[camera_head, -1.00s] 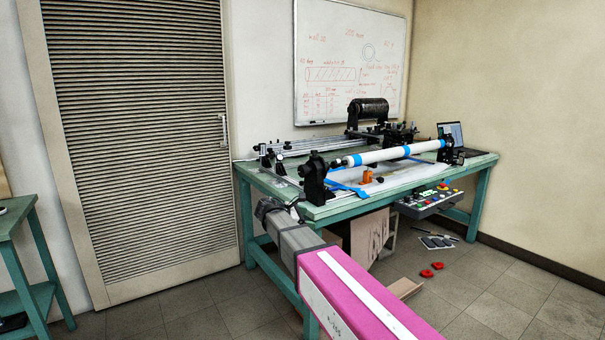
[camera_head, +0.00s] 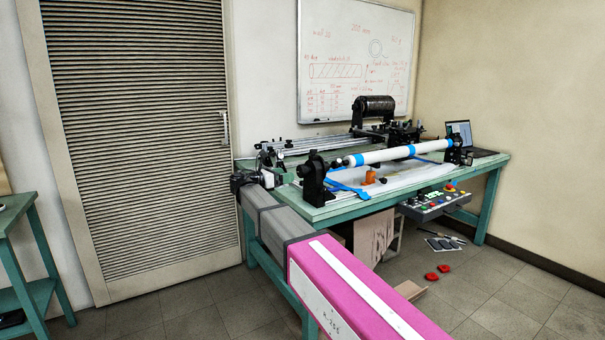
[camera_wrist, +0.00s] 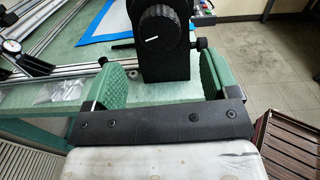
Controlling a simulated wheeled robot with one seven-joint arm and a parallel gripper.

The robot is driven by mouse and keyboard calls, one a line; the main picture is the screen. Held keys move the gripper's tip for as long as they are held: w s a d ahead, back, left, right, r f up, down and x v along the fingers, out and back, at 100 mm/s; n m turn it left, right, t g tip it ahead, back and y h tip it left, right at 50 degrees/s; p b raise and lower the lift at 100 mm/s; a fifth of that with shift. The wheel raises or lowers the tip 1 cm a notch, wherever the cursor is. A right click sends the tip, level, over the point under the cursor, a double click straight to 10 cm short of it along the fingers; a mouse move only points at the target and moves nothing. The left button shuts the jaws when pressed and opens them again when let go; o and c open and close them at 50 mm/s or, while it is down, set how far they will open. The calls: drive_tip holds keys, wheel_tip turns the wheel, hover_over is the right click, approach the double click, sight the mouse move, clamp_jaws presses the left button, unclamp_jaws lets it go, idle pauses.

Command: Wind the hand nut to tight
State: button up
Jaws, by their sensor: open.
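The hand nut (camera_wrist: 166,26) is a round black knob with a white line across its face, seen at the top of the wrist view. It sits on a black upright stand (camera_wrist: 165,70) at the bench's near-left end; the stand also shows in the head view (camera_head: 315,185). My gripper (camera_wrist: 157,62) is open, with green ribbed pads spread wide on either side of the stand, below the knob in the picture. Nothing is between the pads that I can see gripped. Whether either pad touches the stand cannot be told. In the head view the knob is too small to make out clearly.
A white tube with blue bands (camera_head: 395,154) runs from the stand across the green bench (camera_head: 345,206). A dial gauge (camera_wrist: 12,47) and metal rails lie left of the stand in the wrist view. A control box (camera_head: 432,204) hangs at the bench front.

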sight(299, 172)
drive_tip(key=x, duration=0.8)
drive_tip(key=shift+w, duration=0.1)
drive_tip(key=shift+c, duration=0.3)
drive_tip(key=c, duration=0.9)
